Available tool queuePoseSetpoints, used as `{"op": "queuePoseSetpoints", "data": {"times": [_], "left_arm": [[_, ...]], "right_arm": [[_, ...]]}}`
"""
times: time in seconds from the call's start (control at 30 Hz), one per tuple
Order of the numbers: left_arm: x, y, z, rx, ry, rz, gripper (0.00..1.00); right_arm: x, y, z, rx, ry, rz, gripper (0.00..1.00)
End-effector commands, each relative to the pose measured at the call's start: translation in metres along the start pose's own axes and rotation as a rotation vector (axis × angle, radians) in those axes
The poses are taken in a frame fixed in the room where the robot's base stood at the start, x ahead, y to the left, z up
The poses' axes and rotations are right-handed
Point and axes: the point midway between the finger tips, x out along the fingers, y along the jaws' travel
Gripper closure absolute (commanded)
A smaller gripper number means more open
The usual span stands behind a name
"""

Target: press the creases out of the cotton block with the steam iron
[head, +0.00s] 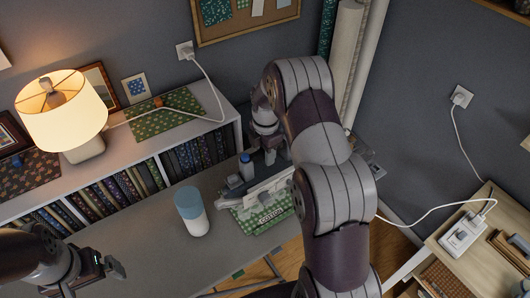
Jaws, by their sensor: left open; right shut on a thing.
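The cotton block (262,220) is a green patterned piece with a "COTTON" label, lying near the right end of the grey table. The steam iron (257,190) appears as a pale grey and white body just above or on the block; I cannot tell whether it touches. My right gripper (268,155) is shut at the iron, and my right arm hides part of it and the block's right side. Creases are too small to make out. My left gripper (108,272) is open and empty at the lower left, well away from the block.
A white and blue cylinder (191,212) stands on the table left of the block. A low bookshelf (150,140) with a lit lamp (62,108) and a green mat runs behind. A power strip (463,235) lies on the wooden desk at right.

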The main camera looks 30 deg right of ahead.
Motion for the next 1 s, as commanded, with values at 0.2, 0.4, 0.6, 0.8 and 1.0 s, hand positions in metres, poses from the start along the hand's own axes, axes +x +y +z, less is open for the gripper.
{"op": "queuePoseSetpoints", "data": {"times": [0.2, 0.4, 0.6, 0.8, 1.0], "left_arm": [[0.001, 0.0, 0.0, 0.0, 0.0, 0.0, 0.0], [0.012, 0.0, 0.001, 0.0, 0.0, 0.0, 0.0], [0.028, 0.0, 0.003, 0.0, 0.0, 0.0, 0.0], [0.038, 0.0, 0.004, 0.0, 0.0, 0.0, 0.0], [0.038, 0.0, 0.004, 0.0, 0.0, 0.0, 0.0]], "right_arm": [[0.001, 0.001, 0.0, -0.001, -0.001, 0.004, 1.0], [0.016, 0.001, 0.0, -0.001, -0.001, 0.004, 1.0], [0.04, 0.001, 0.001, -0.001, -0.001, 0.004, 1.0], [0.057, 0.002, 0.001, -0.001, -0.001, 0.005, 1.0], [0.058, 0.002, 0.001, -0.001, -0.002, 0.005, 1.0]]}}
